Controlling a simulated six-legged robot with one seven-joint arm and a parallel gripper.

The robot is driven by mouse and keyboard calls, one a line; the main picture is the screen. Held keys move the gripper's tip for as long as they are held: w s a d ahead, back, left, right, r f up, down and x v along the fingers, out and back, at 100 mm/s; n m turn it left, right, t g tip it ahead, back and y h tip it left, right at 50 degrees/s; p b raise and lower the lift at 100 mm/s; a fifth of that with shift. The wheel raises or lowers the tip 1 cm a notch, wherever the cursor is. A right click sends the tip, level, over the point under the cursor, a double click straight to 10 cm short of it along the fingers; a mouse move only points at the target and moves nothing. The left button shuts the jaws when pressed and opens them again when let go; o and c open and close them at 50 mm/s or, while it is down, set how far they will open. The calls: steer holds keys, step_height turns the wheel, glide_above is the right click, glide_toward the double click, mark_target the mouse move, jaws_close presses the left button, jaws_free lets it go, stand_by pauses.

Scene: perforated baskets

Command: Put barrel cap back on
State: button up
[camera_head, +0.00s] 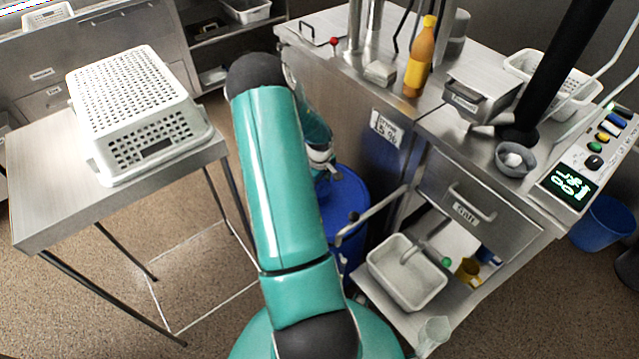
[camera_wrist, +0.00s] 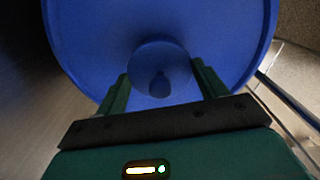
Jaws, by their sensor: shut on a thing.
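A blue barrel (camera_head: 350,205) stands on the floor between the left table and the steel counter. My arm partly hides it in the head view. Its round blue top (camera_wrist: 90,45) fills most of the wrist view. A round blue cap (camera_wrist: 158,52) with a darker spot at its lower middle lies between the two green fingers. My gripper (camera_wrist: 160,75) is shut on this cap, over the barrel top. Whether the cap touches the top or hangs above it, I cannot tell. In the head view my gripper (camera_head: 328,172) is small and close to the barrel's top.
A white perforated basket (camera_head: 140,115) sits upside down on the left table (camera_head: 45,190). The steel counter (camera_head: 440,125) on the right holds an orange bottle (camera_head: 420,60), a grey bowl (camera_head: 513,160) and a control panel. An open drawer (camera_head: 470,208) hangs above a lower shelf with a white bin (camera_head: 405,275).

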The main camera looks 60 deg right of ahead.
stand_by(0.3)
steer(key=o, duration=1.1)
steer(key=shift+o, duration=0.5)
steer(key=shift+r, duration=3.5)
steer(key=shift+c, duration=0.4)
jaws_close()
steer(key=shift+f, duration=0.55)
